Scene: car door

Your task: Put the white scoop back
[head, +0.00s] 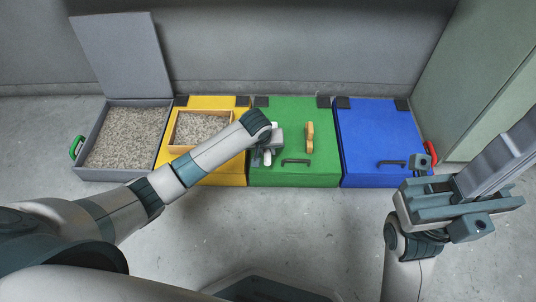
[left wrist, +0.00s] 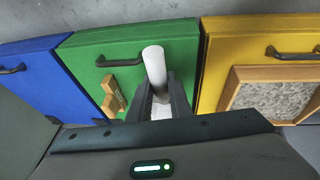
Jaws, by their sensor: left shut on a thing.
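The white scoop shows in the left wrist view as a white rounded handle (left wrist: 154,66) standing up between my fingers. A paler part of it lies lower between them. My left gripper (left wrist: 160,98) is shut on it. In the head view my left gripper (head: 268,152) is over the left part of the green box (head: 285,111), and only small white bits of the scoop show around it. I cannot tell whether the scoop touches the lid. My right gripper (head: 460,207) is at the right, away from the boxes; its jaw state is unclear.
The yellow box (head: 228,171) bears a wooden tray (head: 175,130) of granules. An open grey box (head: 98,174) of granules is far left. A closed blue box (head: 377,130) is right. Floor in front is clear.

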